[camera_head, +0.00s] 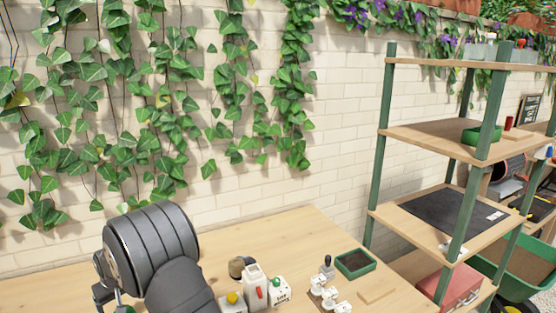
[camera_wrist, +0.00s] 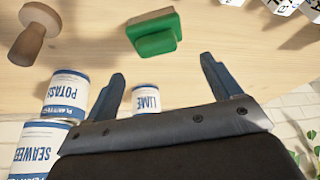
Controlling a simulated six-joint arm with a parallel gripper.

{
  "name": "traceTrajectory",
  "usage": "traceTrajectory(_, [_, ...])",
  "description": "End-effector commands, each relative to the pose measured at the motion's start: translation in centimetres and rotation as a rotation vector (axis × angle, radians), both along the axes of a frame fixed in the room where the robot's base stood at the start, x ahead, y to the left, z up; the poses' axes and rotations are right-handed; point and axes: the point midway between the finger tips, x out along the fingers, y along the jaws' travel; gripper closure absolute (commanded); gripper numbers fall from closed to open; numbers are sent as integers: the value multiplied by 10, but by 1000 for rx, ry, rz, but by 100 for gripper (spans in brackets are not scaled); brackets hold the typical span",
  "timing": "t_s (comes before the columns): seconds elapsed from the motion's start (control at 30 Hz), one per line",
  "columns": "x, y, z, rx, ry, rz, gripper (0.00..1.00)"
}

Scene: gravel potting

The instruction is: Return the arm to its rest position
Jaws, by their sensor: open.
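My gripper (camera_wrist: 163,95) shows in the wrist view with its two dark blue fingers spread apart. Nothing is between the fingers. Beyond them, the small white LIME can (camera_wrist: 146,100) stands on the wooden table and shows between the fingers, apart from them as far as I can tell. In the head view, my dark grey arm rises at the lower left in front of the brick wall, over the wooden table (camera_head: 300,235). My gripper is not visible in the head view.
A green block-like thing (camera_wrist: 154,35), a wooden knobbed tool (camera_wrist: 33,35) and POTASH (camera_wrist: 66,92) and SEAWEED (camera_wrist: 40,145) cans show in the wrist view. White bottles (camera_head: 254,287) and a green tray (camera_head: 356,263) stand on the table. A green-post shelf (camera_head: 430,135) stands right.

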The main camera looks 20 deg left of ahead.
Motion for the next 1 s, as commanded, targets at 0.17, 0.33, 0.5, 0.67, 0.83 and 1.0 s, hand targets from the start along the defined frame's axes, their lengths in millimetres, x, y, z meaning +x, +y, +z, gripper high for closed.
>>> traceTrajectory(0.17, [20,-29,20,1,0,-5,17])
traceTrajectory(0.33, [37,-53,37,0,0,-5,17])
traceTrajectory(0.5, [52,-78,55,0,0,-4,17])
traceTrajectory(0.67, [68,-100,69,-1,0,-8,17])
traceTrajectory(0.83, [104,-98,68,-1,2,-69,17])
traceTrajectory(1.0, [138,-101,68,-1,2,-126,17])
